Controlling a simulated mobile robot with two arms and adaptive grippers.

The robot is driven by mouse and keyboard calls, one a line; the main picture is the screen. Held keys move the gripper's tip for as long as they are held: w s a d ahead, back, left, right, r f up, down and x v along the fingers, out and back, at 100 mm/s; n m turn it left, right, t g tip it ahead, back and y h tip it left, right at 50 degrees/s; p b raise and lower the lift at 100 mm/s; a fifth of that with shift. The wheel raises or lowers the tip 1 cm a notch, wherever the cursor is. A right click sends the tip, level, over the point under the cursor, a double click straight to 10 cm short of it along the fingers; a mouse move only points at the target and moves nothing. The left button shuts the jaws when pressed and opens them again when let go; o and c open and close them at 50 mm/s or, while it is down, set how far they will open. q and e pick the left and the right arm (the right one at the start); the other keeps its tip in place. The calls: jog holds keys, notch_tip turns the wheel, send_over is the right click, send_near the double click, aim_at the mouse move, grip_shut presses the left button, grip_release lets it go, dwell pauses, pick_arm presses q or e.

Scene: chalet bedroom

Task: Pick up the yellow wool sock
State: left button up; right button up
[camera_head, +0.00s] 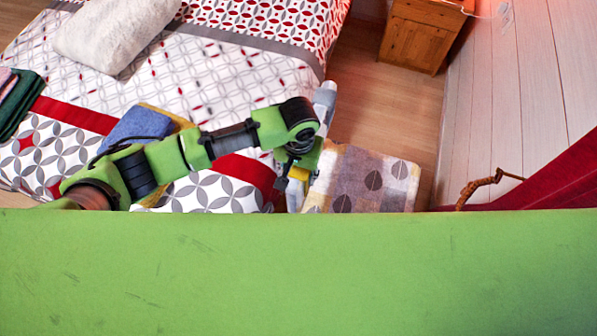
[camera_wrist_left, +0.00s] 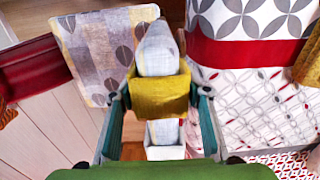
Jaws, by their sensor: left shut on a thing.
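The yellow wool sock (camera_wrist_left: 160,97) is in the left wrist view, between the two fingers of my left gripper (camera_wrist_left: 160,103). The fingers press on its two sides, so the gripper is shut on it. In the head view a small yellow part of the sock (camera_head: 299,173) shows at my left gripper (camera_head: 297,178), beside the bed's right edge. A pale, narrow object (camera_wrist_left: 157,50) shows above and below the sock in the wrist view; I cannot tell whether they touch. My right gripper is not in view.
The bed (camera_head: 235,80) carries a white pillow (camera_head: 115,30), folded blue cloth (camera_head: 138,127) and dark green cloth (camera_head: 20,100). A leaf-patterned cloth surface (camera_head: 365,180) lies right of the gripper. A wooden cabinet (camera_head: 418,38) stands behind; bare floor (camera_head: 385,110) lies between.

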pick_arm(q)
notch_tip(320, 180, up, 17)
jog(key=b, duration=0.2)
jog(key=s+a+r+n+b, duration=0.1)
jog(key=s+a+r, duration=0.1)
jog(key=a, duration=0.7)
jog(key=s+a+r+n+b, duration=0.1)
jog(key=a+r+n, duration=0.1)
jog(key=a, duration=0.8)
jog(key=shift+s+r+n, duration=0.3)
jog(key=shift+s+r, duration=0.1)
jog(key=shift+r, duration=0.2)
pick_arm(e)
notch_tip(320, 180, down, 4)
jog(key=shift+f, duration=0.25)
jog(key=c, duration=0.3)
pick_arm(q)
jog(key=shift+d, duration=0.15)
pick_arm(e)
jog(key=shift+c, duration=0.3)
